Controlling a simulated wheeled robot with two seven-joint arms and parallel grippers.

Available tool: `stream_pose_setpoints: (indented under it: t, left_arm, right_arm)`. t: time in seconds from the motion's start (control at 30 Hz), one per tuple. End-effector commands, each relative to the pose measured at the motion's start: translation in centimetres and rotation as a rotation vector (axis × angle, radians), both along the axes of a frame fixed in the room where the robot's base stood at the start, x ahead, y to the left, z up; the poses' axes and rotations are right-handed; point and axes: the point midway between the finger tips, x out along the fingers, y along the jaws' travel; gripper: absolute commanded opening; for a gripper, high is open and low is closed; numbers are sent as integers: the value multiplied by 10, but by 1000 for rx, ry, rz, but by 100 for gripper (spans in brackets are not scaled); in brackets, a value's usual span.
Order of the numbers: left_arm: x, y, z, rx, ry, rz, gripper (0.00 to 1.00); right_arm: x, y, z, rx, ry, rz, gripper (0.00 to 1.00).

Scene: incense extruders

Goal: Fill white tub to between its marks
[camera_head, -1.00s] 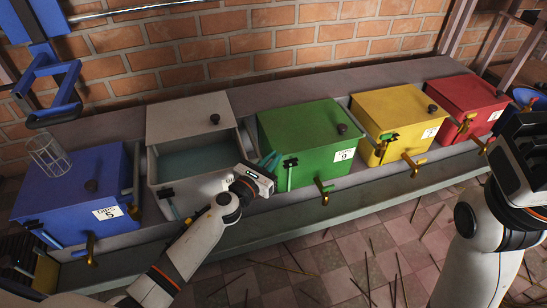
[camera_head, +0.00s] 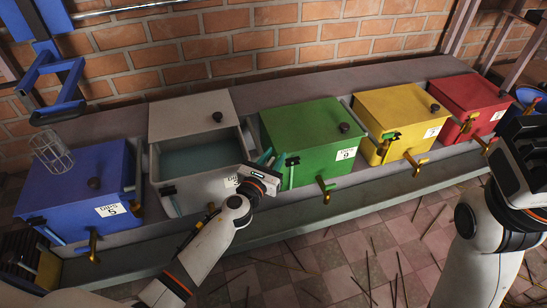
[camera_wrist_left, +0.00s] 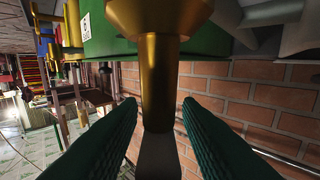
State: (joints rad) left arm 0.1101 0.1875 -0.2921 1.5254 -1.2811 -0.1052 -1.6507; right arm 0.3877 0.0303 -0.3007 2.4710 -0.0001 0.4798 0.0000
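The white tub (camera_head: 163,157) stands between the blue tub (camera_head: 75,183) and the green tub (camera_head: 300,138). Its top is open in front of the pale lid (camera_head: 190,115), and a greyish-teal inside shows. I cannot read its marks. My left gripper (camera_head: 268,158) is at the white tub's front right corner, beside the green tub. In the left wrist view its two teal fingers (camera_wrist_left: 160,105) are apart, one on each side of a brass fitting (camera_wrist_left: 160,75). I cannot tell whether they touch it. My right gripper (camera_head: 522,155) is at the right edge, its fingers unclear.
The yellow tub (camera_head: 400,115) and red tub (camera_head: 468,100) stand farther right. Brass taps, such as the green tub's (camera_head: 326,190), stick out in front. A wire basket (camera_head: 52,152) is on the blue tub. Thin sticks lie on the tiled floor (camera_head: 330,260).

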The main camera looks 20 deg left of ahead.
Motion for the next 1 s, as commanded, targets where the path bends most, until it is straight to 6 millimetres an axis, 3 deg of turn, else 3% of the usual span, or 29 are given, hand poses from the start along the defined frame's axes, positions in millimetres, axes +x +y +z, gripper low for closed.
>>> stream_pose_setpoints:
  t: [0.37,0.8,1.0]
  left_arm:
    - [-6,1,0,0,0,-1,33]
    - [-90,16,-2,-1,2,0,33]
    - [-113,20,-1,0,1,0,33]
  right_arm:
    - [1,0,1,-1,2,0,52]
    - [6,0,-6,0,28,0,52]
    - [4,0,-4,-2,13,-2,52]
